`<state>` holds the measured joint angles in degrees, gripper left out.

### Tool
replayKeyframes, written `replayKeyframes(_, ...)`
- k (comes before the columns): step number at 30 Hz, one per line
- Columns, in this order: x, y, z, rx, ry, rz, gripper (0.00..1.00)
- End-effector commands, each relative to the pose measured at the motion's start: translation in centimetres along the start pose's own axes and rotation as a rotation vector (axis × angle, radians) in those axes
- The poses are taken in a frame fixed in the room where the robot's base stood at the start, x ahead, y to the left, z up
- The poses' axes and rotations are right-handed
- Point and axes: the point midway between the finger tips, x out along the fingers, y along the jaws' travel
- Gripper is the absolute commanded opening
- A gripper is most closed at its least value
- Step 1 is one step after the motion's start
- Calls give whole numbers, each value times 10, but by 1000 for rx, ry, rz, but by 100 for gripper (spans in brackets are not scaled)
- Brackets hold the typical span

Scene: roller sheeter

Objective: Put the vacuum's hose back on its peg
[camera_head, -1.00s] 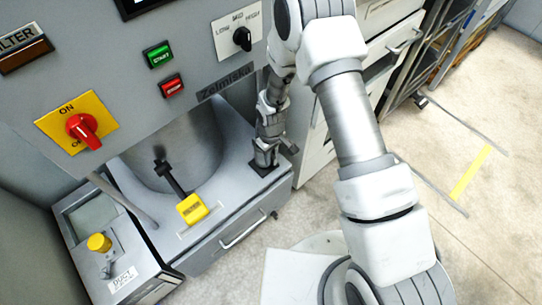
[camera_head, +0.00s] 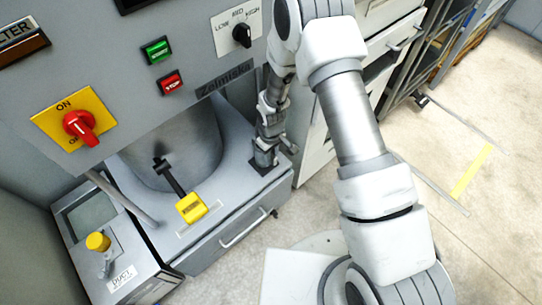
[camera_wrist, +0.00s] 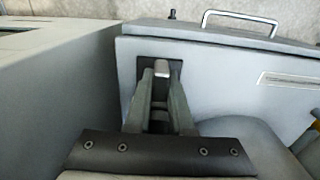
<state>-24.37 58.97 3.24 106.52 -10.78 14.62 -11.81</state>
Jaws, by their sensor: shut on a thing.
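My gripper (camera_head: 263,155) is down at the right front corner of the grey machine's deck. In the wrist view its two fingers (camera_wrist: 161,95) are closed around a small upright piece with a light grey tip (camera_wrist: 162,69). The piece stands at a dark square plate (camera_wrist: 145,76) set in the deck. The fingers hide most of the piece, so I cannot tell its full shape. I cannot make out the vacuum, its hose or the peg in either view.
A box with a yellow knob (camera_head: 98,241) stands at left. A drawer handle (camera_head: 243,229) juts from the front. White drawers (camera_head: 316,150) stand close at right; floor beyond is open.

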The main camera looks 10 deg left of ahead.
Motion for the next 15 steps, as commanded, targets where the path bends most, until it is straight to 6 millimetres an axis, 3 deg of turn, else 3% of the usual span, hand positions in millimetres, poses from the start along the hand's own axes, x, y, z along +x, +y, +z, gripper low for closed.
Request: replayKeyframes(15,8,0,-1,0,2,1,0)
